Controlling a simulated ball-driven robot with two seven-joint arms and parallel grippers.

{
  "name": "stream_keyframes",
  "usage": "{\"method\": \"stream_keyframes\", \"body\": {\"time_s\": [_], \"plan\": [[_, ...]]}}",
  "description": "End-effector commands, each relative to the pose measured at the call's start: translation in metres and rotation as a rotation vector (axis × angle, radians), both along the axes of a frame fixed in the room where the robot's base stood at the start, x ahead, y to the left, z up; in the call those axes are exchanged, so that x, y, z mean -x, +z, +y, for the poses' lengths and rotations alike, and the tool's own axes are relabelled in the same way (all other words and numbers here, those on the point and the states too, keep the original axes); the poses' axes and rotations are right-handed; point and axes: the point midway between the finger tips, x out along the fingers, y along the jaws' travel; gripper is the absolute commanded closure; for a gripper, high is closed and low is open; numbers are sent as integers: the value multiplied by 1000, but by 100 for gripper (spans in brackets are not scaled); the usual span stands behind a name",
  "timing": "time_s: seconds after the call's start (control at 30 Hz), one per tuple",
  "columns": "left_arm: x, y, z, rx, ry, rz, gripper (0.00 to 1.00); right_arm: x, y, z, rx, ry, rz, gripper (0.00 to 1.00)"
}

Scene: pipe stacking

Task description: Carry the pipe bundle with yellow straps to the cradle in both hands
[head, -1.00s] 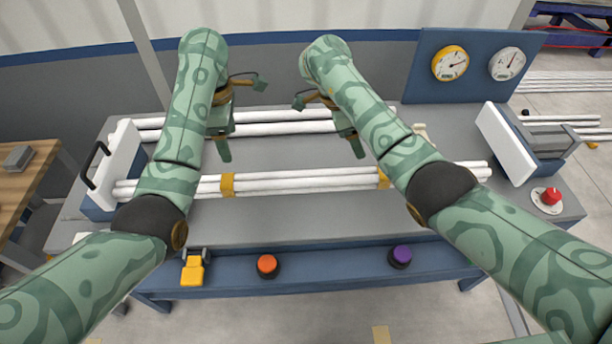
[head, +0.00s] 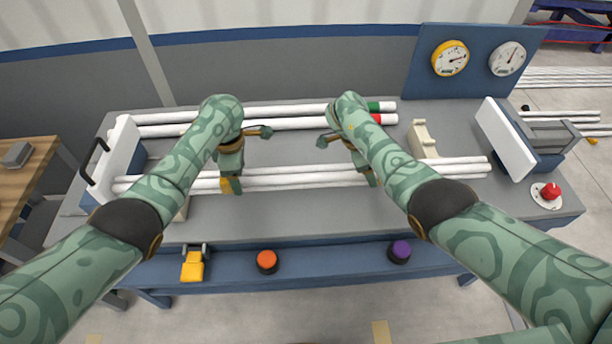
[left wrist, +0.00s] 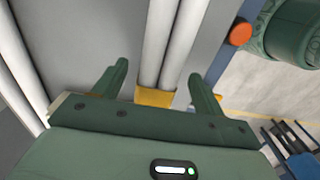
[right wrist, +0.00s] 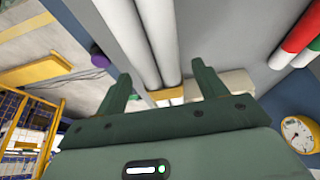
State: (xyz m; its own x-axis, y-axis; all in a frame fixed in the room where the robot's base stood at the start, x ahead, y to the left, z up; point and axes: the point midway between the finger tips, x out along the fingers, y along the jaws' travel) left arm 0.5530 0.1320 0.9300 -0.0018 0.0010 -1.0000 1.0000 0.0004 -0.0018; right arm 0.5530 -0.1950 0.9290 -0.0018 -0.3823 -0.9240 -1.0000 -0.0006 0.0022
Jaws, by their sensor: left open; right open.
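The pipe bundle with yellow straps (head: 300,180), made of long white pipes, lies across the front of the bench. My left gripper (head: 234,178) is open and lowered over it near the left yellow strap (head: 226,185). In the left wrist view the open fingers (left wrist: 158,72) stand either side of the pipes, with the strap (left wrist: 155,97) between them. My right gripper (head: 369,176) is open over the right part of the bundle. In the right wrist view its fingers (right wrist: 160,70) also straddle the pipes at a yellow strap (right wrist: 167,97). A cream notched block (head: 424,142), perhaps part of the cradle, stands behind the bundle.
White pipes (head: 290,123) with green and red bands lie at the back. White end plates stand left (head: 122,150) and right (head: 503,140). A gauge panel (head: 478,80) rises at the back right. Orange (head: 267,261) and purple (head: 400,251) buttons line the front edge.

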Motion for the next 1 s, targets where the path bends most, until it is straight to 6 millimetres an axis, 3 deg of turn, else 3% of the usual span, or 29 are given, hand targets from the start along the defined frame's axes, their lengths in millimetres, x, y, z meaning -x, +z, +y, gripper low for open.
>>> {"method": "stream_keyframes", "body": {"time_s": [0.2,0.57,0.8,0.83,1.0], "plan": [[0,-19,0,0,0,1,29,-1,-18,-8,1,0,0,29],[0,-23,0,1,0,-1,29,-1,-21,-9,0,-1,-1,29],[0,-23,0,1,0,-1,96,-1,-21,-9,0,-1,-1,96],[0,-23,0,1,0,-1,100,-1,-21,-9,0,0,-1,100],[-1,-22,-1,2,0,-2,100,-1,-20,-9,0,1,-3,100]]}}
